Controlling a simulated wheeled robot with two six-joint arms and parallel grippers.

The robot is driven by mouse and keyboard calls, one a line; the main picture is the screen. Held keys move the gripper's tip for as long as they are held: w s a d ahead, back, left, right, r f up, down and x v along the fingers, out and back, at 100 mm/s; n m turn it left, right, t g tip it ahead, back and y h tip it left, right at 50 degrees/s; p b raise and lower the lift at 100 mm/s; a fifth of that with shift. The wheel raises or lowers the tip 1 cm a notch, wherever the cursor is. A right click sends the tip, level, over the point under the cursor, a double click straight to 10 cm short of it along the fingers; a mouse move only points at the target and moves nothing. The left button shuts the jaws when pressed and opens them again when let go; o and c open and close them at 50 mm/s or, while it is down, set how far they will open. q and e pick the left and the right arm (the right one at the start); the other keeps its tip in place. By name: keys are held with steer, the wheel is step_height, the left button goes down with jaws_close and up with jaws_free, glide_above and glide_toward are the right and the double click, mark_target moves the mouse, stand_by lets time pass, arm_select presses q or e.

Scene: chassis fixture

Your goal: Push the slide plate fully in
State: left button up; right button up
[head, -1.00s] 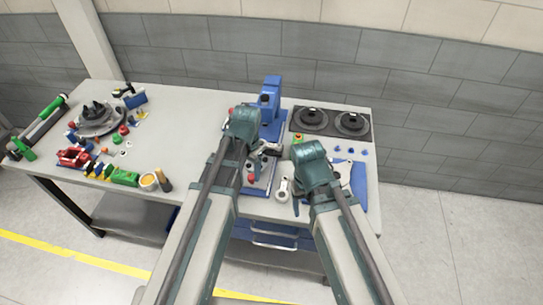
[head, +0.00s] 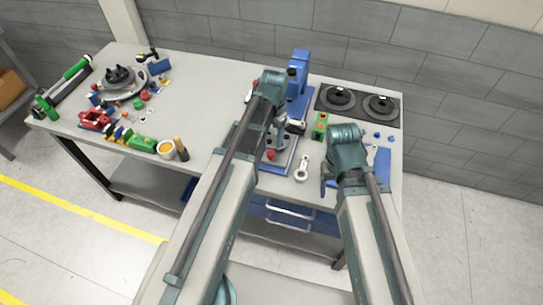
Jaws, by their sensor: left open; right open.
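A blue-edged fixture with a grey plate (head: 291,158) lies near the table's front edge, with a red knob (head: 271,155) on it. I take the grey plate for the slide plate; how far in it sits I cannot tell. A blue upright press (head: 298,78) stands behind it. My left gripper (head: 283,124) is open, above the back of the fixture, and partly hides it; contact cannot be told.
A dark tray with two round black parts (head: 358,103) is at the back right. A green block (head: 320,126) and a blue mat (head: 380,164) are near my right arm. Several small parts and a turntable (head: 119,82) fill the left; the table (head: 205,115) is clear between.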

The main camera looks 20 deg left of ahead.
mark_target(271, 153)
arm_select(q)
step_height(271, 153, down, 9)
steer(key=b, duration=0.8)
steer(key=shift+a, duration=0.1)
steer(key=shift+c, duration=0.2)
jaws_close()
stand_by(0.8)
